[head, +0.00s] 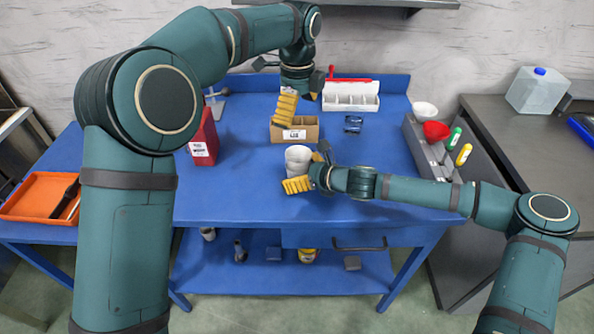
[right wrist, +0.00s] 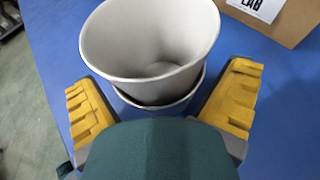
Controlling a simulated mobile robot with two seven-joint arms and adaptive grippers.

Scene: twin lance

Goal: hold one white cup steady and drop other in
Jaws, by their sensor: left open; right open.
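Two white cups are stacked on the blue table; the upper cup (right wrist: 150,45) sits in the lower cup (right wrist: 160,108), whose rim shows beneath it in the right wrist view. In the head view the white cups (head: 298,157) appear as one stack in front of the cardboard box. The upper cup looks empty and slightly tilted. My right gripper (head: 305,171) is open, its yellow fingers on either side of the lower cup, with gaps visible in the right wrist view. My left gripper (head: 301,93) is open and empty, above and behind the cups, over the box.
A cardboard box (head: 309,130) stands just behind the cups. A red box (head: 205,142) is at left, a white divided tray (head: 350,100) at the back, and a grey rack (head: 425,155) with bowls at right.

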